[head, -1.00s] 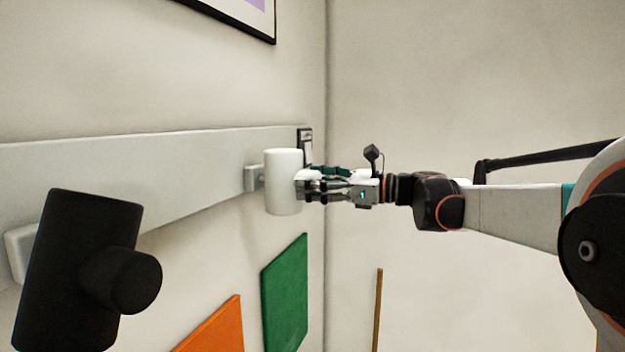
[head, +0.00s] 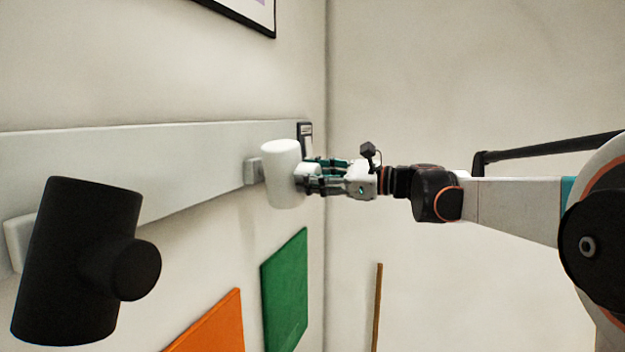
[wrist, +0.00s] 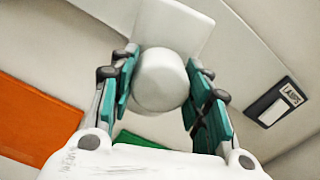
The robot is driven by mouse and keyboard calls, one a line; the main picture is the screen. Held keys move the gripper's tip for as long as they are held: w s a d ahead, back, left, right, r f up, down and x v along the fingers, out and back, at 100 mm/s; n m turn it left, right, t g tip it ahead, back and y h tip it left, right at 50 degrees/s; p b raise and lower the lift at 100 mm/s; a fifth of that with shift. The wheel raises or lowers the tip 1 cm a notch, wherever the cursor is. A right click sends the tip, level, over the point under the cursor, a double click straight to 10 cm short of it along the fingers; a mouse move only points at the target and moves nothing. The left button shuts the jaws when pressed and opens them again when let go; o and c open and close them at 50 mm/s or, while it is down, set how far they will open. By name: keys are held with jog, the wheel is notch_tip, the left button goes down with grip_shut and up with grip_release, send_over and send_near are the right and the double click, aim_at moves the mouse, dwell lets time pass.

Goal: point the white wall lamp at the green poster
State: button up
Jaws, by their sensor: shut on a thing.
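The white wall lamp (head: 280,172) is a plain cylinder on a small bracket on the grey wall rail. It tilts slightly, its top leaning left and its lower end shifted right. The green poster (head: 285,292) is on the wall below it; only a sliver of green (wrist: 136,139) shows in the wrist view. My gripper (head: 308,178) reaches in from the right and is shut on the lamp's round knob. In the wrist view, the teal finger pads of my gripper (wrist: 161,78) flank the white knob (wrist: 162,80), with the lamp body (wrist: 176,25) behind it.
A black wall lamp (head: 75,260) with its own round knob is on the rail at the near left. An orange poster (head: 212,325) hangs left of the green one. A framed picture hangs above.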

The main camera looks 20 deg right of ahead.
jog(key=shift+n, duration=1.2)
jog(key=o, duration=1.5)
jog(key=v, duration=1.2)
